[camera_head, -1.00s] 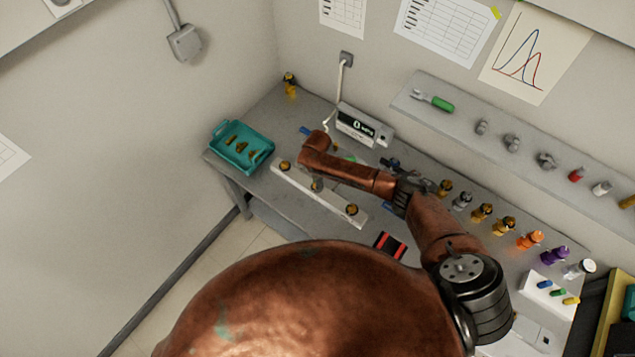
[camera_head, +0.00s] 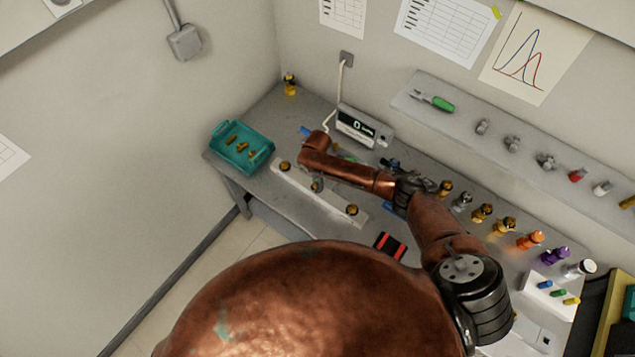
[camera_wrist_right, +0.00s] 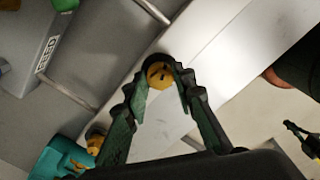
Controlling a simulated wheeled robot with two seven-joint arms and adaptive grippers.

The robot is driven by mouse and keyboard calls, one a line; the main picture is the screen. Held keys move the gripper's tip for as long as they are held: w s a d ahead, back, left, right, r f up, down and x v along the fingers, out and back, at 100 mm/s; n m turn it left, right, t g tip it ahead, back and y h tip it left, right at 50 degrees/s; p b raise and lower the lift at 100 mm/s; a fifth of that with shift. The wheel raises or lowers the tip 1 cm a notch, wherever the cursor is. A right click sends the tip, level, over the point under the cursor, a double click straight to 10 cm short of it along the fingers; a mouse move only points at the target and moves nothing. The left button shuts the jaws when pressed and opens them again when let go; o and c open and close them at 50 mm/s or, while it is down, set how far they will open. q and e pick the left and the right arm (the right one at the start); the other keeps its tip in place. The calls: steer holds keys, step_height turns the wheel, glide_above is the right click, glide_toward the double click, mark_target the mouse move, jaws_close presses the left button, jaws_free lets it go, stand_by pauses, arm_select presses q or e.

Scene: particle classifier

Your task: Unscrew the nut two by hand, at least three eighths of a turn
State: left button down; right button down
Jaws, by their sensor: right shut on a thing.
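A white bar (camera_head: 335,207) on the grey bench carries three brass-coloured nuts in a row. I take the middle one as nut two (camera_head: 317,185); it is partly hidden by my right gripper in the head view. In the right wrist view, my right gripper (camera_wrist_right: 160,82) has its toothed dark fingers closed around this round yellow nut (camera_wrist_right: 159,74), which sits on the bar. The end nuts, the left one (camera_head: 285,166) and the right one (camera_head: 351,210), stand free. My left gripper is not in view.
A teal tray (camera_head: 262,157) with several brass pieces stands left of the bar. A grey boxed instrument (camera_head: 365,127) is behind my wrist. Several fittings, including an orange one (camera_head: 530,240), line the bench at right. A red and black item (camera_head: 390,246) lies near the front edge.

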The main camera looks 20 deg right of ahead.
steer(key=shift+s+a+f, duration=0.15)
steer(key=shift+s+f, duration=0.1)
stand_by(0.3)
steer(key=c, duration=2)
jaws_free()
steer(key=o, duration=0.4)
steer(key=shift+w, duration=0.2)
steer(key=shift+r, duration=0.1)
steer(key=shift+r, duration=0.1)
steer(key=shift+w+r, duration=0.1)
steer(key=shift+r, duration=0.25)
step_height(320, 180, up, 11)
